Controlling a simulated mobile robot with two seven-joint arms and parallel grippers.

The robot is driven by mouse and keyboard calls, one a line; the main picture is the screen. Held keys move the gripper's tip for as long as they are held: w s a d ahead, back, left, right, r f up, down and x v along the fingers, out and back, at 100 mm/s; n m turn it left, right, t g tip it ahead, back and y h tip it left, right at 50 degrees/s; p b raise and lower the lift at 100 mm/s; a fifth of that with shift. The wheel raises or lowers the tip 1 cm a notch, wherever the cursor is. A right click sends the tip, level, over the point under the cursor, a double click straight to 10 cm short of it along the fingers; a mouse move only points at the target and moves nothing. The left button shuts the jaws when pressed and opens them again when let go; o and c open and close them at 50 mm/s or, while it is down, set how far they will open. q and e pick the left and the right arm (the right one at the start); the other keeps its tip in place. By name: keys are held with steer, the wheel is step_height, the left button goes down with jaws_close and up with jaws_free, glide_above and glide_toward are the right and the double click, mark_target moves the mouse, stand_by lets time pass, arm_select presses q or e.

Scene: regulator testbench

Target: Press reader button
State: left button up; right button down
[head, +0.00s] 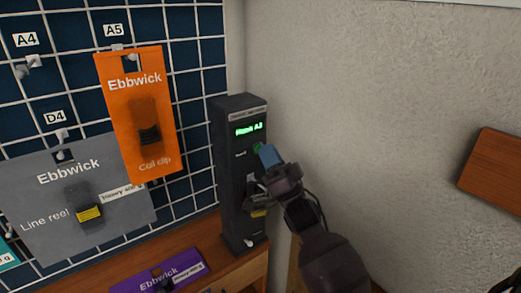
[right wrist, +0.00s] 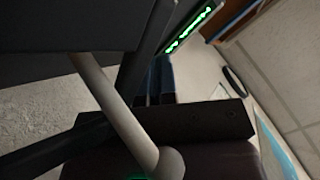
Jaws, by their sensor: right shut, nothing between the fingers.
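The reader (head: 229,170) is a tall dark box standing on the wooden bench beside the pegboard in the head view. Its small screen (head: 248,128) glows with green text, and the same display (right wrist: 190,30) shows at a slant in the right wrist view. A green-lit button (head: 258,147) sits below the screen. My right gripper (head: 268,156) is shut and empty, its blue fingertips right at the button and partly covering it. I cannot tell whether they touch it. My left gripper is not in view.
An orange Ebbwick package (head: 117,108) and a grey Ebbwick package (head: 50,190) hang on the pegboard grid to the left. A purple Ebbwick package (head: 185,265) lies on the bench (head: 228,270). A bare wall (head: 370,80) is at the right, with a brown wooden piece (head: 497,175).

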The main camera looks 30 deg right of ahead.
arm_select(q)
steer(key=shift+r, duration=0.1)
arm_select(e)
steer(key=shift+s, duration=0.1)
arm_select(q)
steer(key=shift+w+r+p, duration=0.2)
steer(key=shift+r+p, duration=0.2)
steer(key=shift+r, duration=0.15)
arm_select(e)
steer(key=shift+s, duration=0.75)
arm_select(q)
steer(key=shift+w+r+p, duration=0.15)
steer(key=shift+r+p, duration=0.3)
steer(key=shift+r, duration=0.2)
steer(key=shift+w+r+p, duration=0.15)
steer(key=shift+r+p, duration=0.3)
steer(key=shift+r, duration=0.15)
arm_select(e)
steer(key=s, duration=0.5)
steer(key=shift+d, duration=0.25)
